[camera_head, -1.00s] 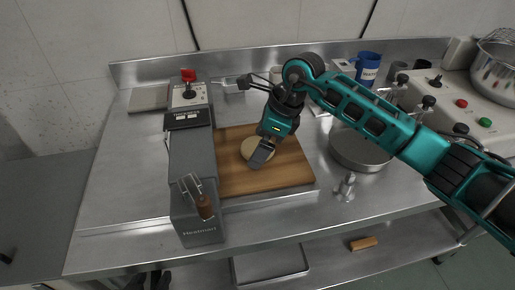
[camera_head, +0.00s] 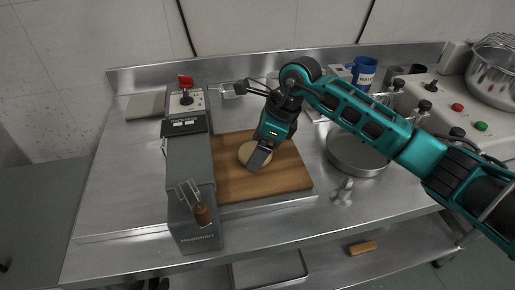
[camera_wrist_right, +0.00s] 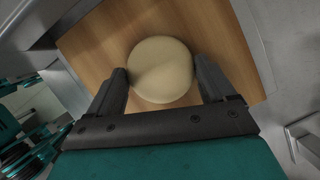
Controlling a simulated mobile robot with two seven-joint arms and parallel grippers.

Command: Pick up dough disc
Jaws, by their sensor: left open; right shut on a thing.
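The pale round dough disc (camera_head: 247,153) is on the wooden board (camera_head: 290,178), partly hidden by my right gripper (camera_head: 260,158). In the right wrist view the dough disc (camera_wrist_right: 160,62) sits between the two dark fingers of my right gripper (camera_wrist_right: 163,82), which is shut on it at its sides. The board (camera_wrist_right: 90,38) shows behind the disc; I cannot tell whether the disc is lifted off it. My left gripper (camera_head: 152,284) shows only as dark tips at the bottom edge of the head view, apart from the disc; it is open.
A grey machine (camera_head: 190,165) with a red-topped lever (camera_head: 185,82) stands left of the board. A round pan (camera_head: 357,155) and a small metal piece (camera_head: 344,191) are to the right. A blue mug (camera_head: 363,72) is behind. The steel table (camera_head: 120,185) is clear at left.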

